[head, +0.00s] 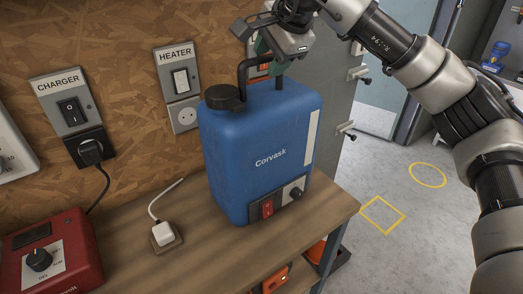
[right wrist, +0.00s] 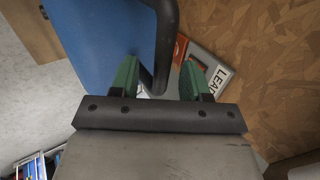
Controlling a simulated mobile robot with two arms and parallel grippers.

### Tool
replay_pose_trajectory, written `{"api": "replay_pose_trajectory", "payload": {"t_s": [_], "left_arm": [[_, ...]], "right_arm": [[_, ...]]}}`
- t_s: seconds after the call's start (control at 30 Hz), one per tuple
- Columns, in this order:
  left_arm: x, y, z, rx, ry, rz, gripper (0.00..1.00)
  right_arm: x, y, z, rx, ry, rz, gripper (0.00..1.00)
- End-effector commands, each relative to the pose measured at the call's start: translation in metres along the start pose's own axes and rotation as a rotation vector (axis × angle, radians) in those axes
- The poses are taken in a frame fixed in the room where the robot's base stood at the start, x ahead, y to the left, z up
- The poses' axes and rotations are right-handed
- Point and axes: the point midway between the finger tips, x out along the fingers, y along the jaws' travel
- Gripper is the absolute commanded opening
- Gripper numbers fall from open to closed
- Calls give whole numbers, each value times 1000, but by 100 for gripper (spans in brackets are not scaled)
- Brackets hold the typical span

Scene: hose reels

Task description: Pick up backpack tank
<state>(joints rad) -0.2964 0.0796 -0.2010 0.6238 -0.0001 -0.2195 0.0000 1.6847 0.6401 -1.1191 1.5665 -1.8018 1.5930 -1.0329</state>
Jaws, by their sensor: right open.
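The backpack tank (head: 262,150) is a blue box-shaped tank marked "Corvask", upright on the wooden bench. It has a black cap, a black top handle (head: 245,72), a red switch and a dark knob low on its front. My right gripper (head: 270,48) is at the top of the handle, partly hiding it. In the right wrist view my right gripper (right wrist: 159,82) has its green fingers apart, with the black handle (right wrist: 165,45) showing between them and the blue tank (right wrist: 112,35) beyond. I cannot tell whether they touch the handle. My left gripper is not in view.
The wooden bench (head: 140,240) also holds a red charger box (head: 50,255) at left and a white plug (head: 163,235) on a cable. Charger and heater switches (head: 181,82) are on the chipboard wall behind. Open grey floor (head: 400,190) lies to the right.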

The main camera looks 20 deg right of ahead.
Motion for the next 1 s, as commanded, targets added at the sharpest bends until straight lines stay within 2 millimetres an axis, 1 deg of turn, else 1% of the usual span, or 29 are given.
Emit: {"api": "replay_pose_trajectory", "payload": {"t_s": [0.03,0.3,1.0], "left_arm": [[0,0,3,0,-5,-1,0],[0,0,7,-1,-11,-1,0],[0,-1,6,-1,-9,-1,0]], "right_arm": [[0,0,0,0,0,0,42],[-1,0,0,0,0,0,0],[0,0,0,0,1,2,0]]}}
